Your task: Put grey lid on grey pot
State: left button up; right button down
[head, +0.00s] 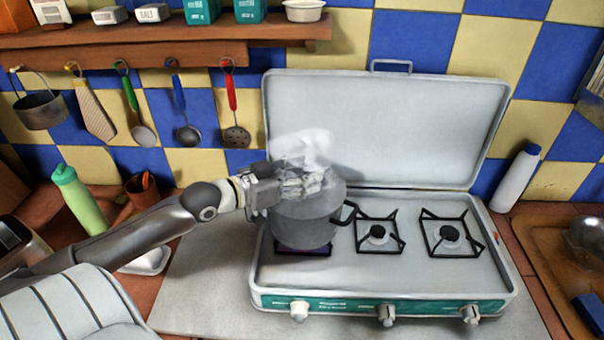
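The grey pot (308,222) stands on the left burner of the stove (385,275), with a black side handle (344,213) on its right. My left arm comes in from the left, and its gripper (272,188) is at the upper left rim of the pot. A pale, blurred, steam-like shape (302,150) is above the pot opening. Whitish-grey detail shows at the pot's top, but I cannot tell whether it is the lid, contents or gripper fingers. The grey lid is not clearly visible. The fingertips are not distinct. My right gripper is not in view.
The raised stove cover (385,120) stands behind the pot. Two free burners (378,232) are to its right. A white bottle (516,180) is right of the stove. A green bottle (80,198) stands at the left; utensils (131,100) hang below the shelf (160,42).

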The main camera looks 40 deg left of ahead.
pick_arm(q)
jog(key=shift+f, duration=0.1)
jog(key=shift+v, duration=3.7)
